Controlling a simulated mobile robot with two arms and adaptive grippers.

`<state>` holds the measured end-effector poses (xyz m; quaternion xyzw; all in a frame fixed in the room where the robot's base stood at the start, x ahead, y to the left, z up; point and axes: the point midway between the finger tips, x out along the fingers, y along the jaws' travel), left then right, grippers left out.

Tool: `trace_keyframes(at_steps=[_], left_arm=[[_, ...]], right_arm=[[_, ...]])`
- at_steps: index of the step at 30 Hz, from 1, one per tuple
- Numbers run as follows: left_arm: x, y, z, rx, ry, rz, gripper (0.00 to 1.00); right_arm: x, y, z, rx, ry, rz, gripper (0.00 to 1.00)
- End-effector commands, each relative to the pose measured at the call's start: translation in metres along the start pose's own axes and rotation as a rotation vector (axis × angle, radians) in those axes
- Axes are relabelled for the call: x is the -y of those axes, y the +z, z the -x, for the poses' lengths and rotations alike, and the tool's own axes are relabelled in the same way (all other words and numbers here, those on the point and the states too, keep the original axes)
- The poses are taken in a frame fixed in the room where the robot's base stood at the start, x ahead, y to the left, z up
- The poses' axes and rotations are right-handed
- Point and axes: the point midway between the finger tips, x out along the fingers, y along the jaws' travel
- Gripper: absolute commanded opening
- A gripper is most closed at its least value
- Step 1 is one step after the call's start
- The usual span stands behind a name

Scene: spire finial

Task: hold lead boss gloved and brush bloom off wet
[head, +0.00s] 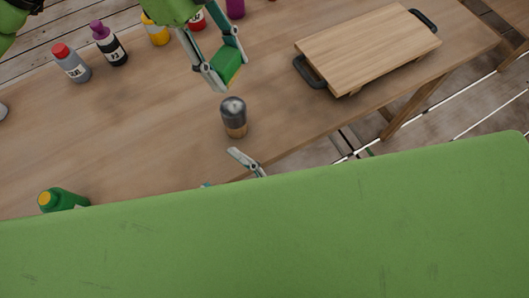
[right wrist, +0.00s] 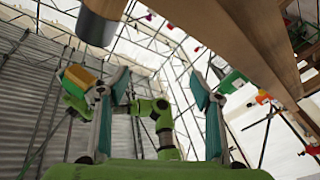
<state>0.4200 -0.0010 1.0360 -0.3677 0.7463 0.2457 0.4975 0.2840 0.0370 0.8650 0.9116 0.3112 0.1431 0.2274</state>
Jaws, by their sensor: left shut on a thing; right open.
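The grey, dark-topped cylinder with a brown lower part, probably the lead boss (head: 233,112), stands upright near the table's front edge; its grey end also shows at the top of the right wrist view (right wrist: 103,22). My left gripper (head: 228,74) is above and behind it, shut on a small green block (head: 229,64), apart from the cylinder. My right gripper (head: 245,160) is open and empty at the front edge, mostly hidden by a large green surface. Its two fingers (right wrist: 158,105) stand wide apart in the right wrist view.
Several bottles, including a grey one (head: 71,64), stand at the table's back left. A green bottle with a yellow cap (head: 66,199) is at the front left. A wooden board with dark handles (head: 370,45) lies at the back right. The table (head: 130,130) is clear mid-left.

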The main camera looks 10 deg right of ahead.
Motion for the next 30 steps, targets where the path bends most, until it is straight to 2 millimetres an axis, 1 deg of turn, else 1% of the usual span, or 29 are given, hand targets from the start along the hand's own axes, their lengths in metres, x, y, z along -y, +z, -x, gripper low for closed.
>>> trace_keyframes(at_steps=[1,3,6,9,11,14,17,19,24,30], left_arm=[[0.0,0.0,0.0,0.0,0.0,0.0,0.24],[0.0,0.0,0.0,0.0,0.0,0.0,0.24],[0.0,0.0,0.0,0.0,0.0,0.0,0.24],[0.0,0.0,0.0,0.0,0.0,0.0,0.24],[0.0,0.0,0.0,0.0,0.0,0.0,0.24],[0.0,0.0,0.0,0.0,0.0,0.0,0.24],[0.0,0.0,0.0,0.0,0.0,0.0,0.24],[0.0,0.0,0.0,0.0,0.0,0.0,0.24],[0.0,0.0,0.0,0.0,0.0,0.0,0.24],[0.0,0.0,0.0,0.0,0.0,0.0,0.24]], right_arm=[[-0.015,0.009,0.006,0.041,0.036,-0.1,0.59],[-0.033,0.021,0.013,0.088,0.088,-0.226,0.59],[-0.052,0.035,0.022,0.137,0.15,-0.366,0.59],[-0.063,0.044,0.029,0.167,0.191,-0.458,0.59],[-0.067,0.048,0.031,0.178,0.207,-0.489,0.59],[-0.071,0.051,0.029,0.185,0.22,-0.515,0.59],[-0.074,0.054,0.018,0.184,0.224,-0.518,0.59],[-0.076,0.056,0.007,0.182,0.224,-0.517,0.59],[-0.081,0.063,-0.025,0.181,0.223,-0.516,0.59],[-0.086,0.071,-0.059,0.181,0.221,-0.516,0.59]])
